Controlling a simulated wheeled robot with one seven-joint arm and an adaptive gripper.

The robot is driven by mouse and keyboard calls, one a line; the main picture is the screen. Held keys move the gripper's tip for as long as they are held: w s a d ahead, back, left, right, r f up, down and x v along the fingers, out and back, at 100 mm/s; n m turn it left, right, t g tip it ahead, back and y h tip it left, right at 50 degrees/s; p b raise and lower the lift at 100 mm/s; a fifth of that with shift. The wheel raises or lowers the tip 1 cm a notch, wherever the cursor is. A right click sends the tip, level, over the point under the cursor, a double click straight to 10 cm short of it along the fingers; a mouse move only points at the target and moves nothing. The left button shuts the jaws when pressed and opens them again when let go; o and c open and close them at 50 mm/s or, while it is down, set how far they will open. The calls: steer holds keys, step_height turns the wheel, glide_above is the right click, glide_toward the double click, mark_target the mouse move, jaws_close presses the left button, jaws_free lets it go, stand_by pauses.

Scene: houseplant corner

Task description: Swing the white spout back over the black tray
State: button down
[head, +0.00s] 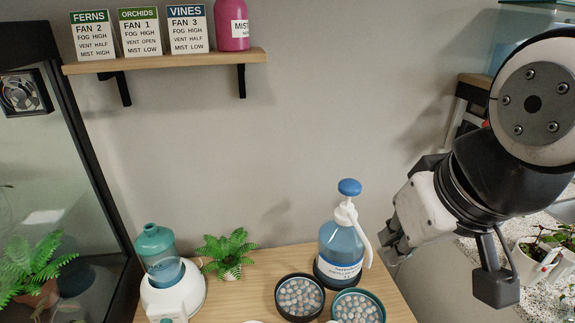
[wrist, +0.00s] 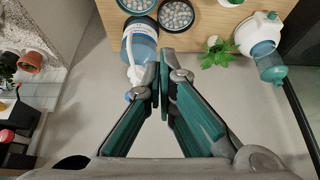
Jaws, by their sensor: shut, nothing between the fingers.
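A clear pump bottle of blue liquid (head: 340,250) stands upright at the right of the wooden table, with a blue knob (head: 349,187) on top. Its white spout (head: 362,240) slants down to the right, away from the black tray (head: 278,299), which holds pebbles in front of the bottle. My gripper (head: 392,252) is shut and empty, just right of the spout; a small gap shows in the head view. In the wrist view the bottle (wrist: 141,44) and white pump head (wrist: 135,74) lie close left of my fingertips (wrist: 164,72); contact there cannot be told.
A teal tray of pebbles (head: 358,307) sits beside the black one. A small fern (head: 229,252) and a white device with a teal tank (head: 157,250) stand left. A shelf (head: 170,61) with labelled cards hangs above. Potted plants (head: 540,257) are at the right.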

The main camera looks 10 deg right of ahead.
steer(key=c, duration=1.7)
jaws_free()
steer(key=shift+w, duration=0.2)
steer(key=shift+o, duration=0.2)
steer(key=g+h+b, duration=0.2)
steer(key=g, duration=0.3)
glide_above(361, 233)
steer(key=a, duration=0.3)
step_height(361, 233, down, 6)
steer(key=f, duration=0.1)
steer(key=d+f, duration=0.1)
steer(key=f, duration=0.7)
steer(key=d+f, duration=0.1)
steer(key=f, duration=0.3)
steer(key=shift+d+f+p, duration=0.25)
steer(key=shift+d+p, duration=0.05)
steer(key=shift+d, duration=0.05)
jaws_close()
